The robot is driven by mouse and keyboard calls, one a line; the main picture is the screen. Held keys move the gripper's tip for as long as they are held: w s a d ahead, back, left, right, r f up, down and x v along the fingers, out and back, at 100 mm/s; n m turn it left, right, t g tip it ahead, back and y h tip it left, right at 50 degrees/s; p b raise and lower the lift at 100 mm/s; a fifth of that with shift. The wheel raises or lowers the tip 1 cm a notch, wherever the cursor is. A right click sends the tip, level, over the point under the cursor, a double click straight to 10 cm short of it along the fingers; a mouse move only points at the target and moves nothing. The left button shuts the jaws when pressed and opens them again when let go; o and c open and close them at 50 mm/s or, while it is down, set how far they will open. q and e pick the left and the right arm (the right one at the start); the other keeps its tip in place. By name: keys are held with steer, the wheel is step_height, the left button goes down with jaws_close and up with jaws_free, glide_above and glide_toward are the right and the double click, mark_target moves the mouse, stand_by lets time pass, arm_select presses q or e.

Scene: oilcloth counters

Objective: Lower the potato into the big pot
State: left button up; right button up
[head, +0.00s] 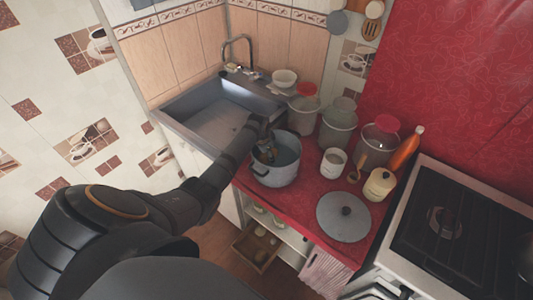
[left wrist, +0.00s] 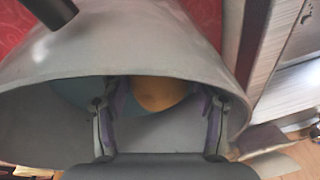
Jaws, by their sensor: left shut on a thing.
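The big pot (head: 275,175) is grey-blue and stands open on the red counter. My left gripper (head: 266,152) reaches down into its mouth in the head view. In the left wrist view the potato (left wrist: 158,93) is yellow-brown and sits between the two fingers of my left gripper (left wrist: 160,105). The fingers are shut on it, inside the pot wall (left wrist: 130,50). The potato is hidden in the head view. Whether it touches the pot's bottom cannot be told. My right gripper is not in view.
A lid (head: 343,217) lies on the red counter right of the pot. A white mug (head: 333,162), glass jars (head: 338,125), a cream jar (head: 379,185) and an orange bottle (head: 406,148) stand close by. The sink (head: 215,115) is to the left, the stove (head: 455,225) to the right.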

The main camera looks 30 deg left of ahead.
mark_target(263, 160)
arm_select(q)
steer(key=shift+f+b, duration=0.9)
steer(key=shift+f, duration=0.4)
stand_by(0.4)
steer(key=o, duration=1.3)
steer(key=shift+o, duration=0.2)
steer(key=v, duration=1.2)
steer(key=shift+d, duration=0.1)
